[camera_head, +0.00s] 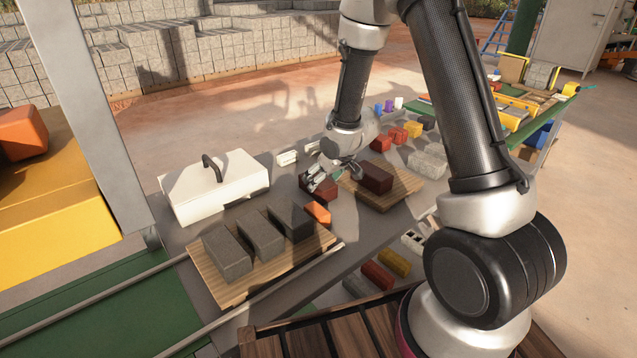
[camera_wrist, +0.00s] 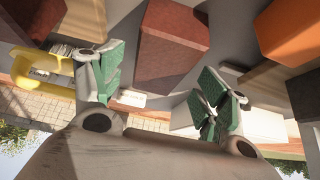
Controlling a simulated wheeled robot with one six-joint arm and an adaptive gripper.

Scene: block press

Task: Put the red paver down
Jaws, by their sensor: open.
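A dark red paver (camera_head: 322,191) sits on the grey table, just below my gripper in the head view. It also shows in the wrist view (camera_wrist: 165,45), beyond and between my fingertips. My gripper (camera_head: 318,177) is open, its green-padded fingers spread apart in the wrist view (camera_wrist: 160,85). The fingers appear clear of the paver, with a gap on the right side. A second dark reddish-brown block (camera_head: 376,177) lies on a wooden board (camera_head: 402,188) to the right. The paver's lower side is partly hidden.
An orange block (camera_head: 318,213) lies close to the paver. Several grey blocks (camera_head: 262,234) stand on a wooden board (camera_head: 222,288) at the left front. A white box with a dark handle (camera_head: 215,187) stands behind. More coloured blocks (camera_head: 397,135) lie at the back right.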

